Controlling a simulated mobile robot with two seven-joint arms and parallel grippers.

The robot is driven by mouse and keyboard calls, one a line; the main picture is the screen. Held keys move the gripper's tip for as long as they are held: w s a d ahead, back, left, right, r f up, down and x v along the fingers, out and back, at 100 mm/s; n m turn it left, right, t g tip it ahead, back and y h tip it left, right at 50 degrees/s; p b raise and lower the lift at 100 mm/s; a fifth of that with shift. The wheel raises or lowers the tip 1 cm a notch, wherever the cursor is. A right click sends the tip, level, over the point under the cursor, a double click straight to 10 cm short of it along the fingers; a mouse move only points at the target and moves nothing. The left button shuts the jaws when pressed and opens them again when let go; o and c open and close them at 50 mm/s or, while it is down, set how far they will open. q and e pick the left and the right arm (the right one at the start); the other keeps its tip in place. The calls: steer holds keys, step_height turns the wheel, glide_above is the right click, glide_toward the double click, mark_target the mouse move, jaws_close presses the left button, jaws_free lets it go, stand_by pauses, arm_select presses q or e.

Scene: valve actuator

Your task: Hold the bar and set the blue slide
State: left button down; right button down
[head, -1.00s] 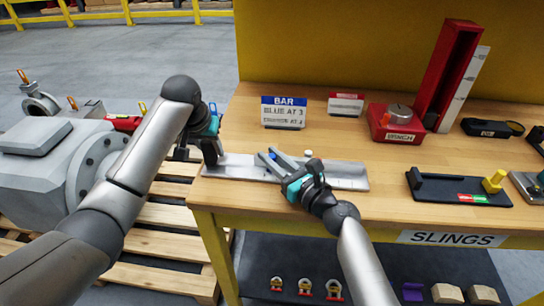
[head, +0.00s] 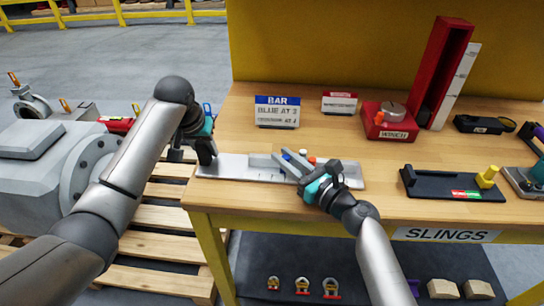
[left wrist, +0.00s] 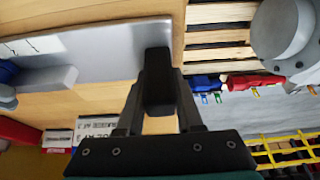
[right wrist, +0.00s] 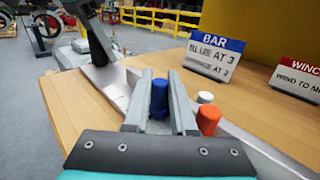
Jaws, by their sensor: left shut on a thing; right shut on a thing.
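The grey metal bar (head: 230,168) lies along the front edge of the wooden table. My left gripper (head: 207,155) is shut on its left end; a dark finger overlaps the bar (left wrist: 110,42) in the left wrist view. My right gripper (head: 285,160) is shut on the blue slide's knob (right wrist: 159,98), which stands upright between the fingers in the right wrist view. A white knob (right wrist: 205,97) and an orange knob (right wrist: 208,121) stand just right of the fingers. Any scale marks beside the blue slide are hidden or too small to read.
A sign (head: 277,112) behind the bar reads "BAR, BLUE AT 3"; its lower line is unclear. A winch block (head: 390,121), a red upright frame (head: 441,75) and a black tray (head: 455,187) stand to the right. Table between bar and sign is clear.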

steer(key=c, duration=0.7)
jaws_free()
steer(key=shift+c, duration=0.2)
